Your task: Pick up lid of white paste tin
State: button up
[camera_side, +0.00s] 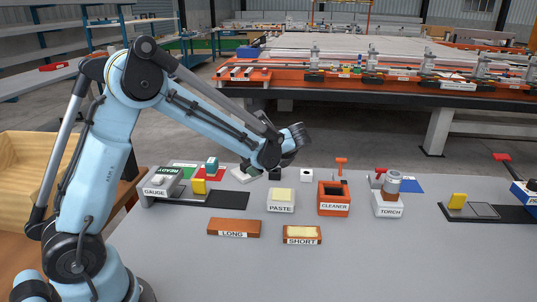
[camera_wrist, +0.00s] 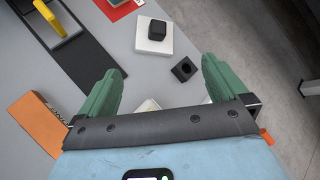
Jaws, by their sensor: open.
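A white tin labelled PASTE (camera_side: 281,204) stands on the grey table, its top showing pale yellow. A flat white square piece with a black knob (camera_wrist: 140,49) lies on the table in the wrist view; it looks like the lid. A white slab (camera_side: 240,175) beside my forearm in the side view appears to be the same piece, its knob hidden. My gripper (camera_wrist: 162,66) is open and empty, its two green fingers apart. The white piece lies beyond the fingertips, not between them. In the side view my fingers cannot be made out.
A small black block with a hole (camera_wrist: 183,69) lies near the right finger. Brown LONG (camera_side: 233,228) and SHORT (camera_side: 302,235) blocks lie in front. The orange CLEANER box (camera_side: 333,206) and TORCH stand (camera_side: 389,211) are right of the tin. The GAUGE (camera_side: 161,185) is left.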

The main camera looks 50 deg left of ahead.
aim_at(243, 165)
jog(key=a+f+m+y, duration=0.1)
jog(key=w+f+m+g+y, duration=0.1)
jog(key=f, duration=0.1)
jog(key=w+a+f+m+y, duration=0.1)
jog(key=f, duration=0.1)
jog(key=shift+a+g, duration=0.3)
jog(key=shift+a, duration=0.05)
jog(key=shift+a+f+m+y, duration=0.2)
jog(key=shift+f+m+y, duration=0.1)
jog(key=shift+f+m, duration=0.15)
jog(key=x, duration=0.7)
jog(key=shift+s, duration=0.1)
jog(key=shift+x, duration=2.6)
jog(key=shift+s+a+r, duration=0.1)
jog(key=shift+r, duration=0.1)
jog(key=shift+c, duration=0.2)
jog(key=c, duration=0.8)
jog(key=shift+o, duration=0.2)
jog(key=shift+r, duration=0.1)
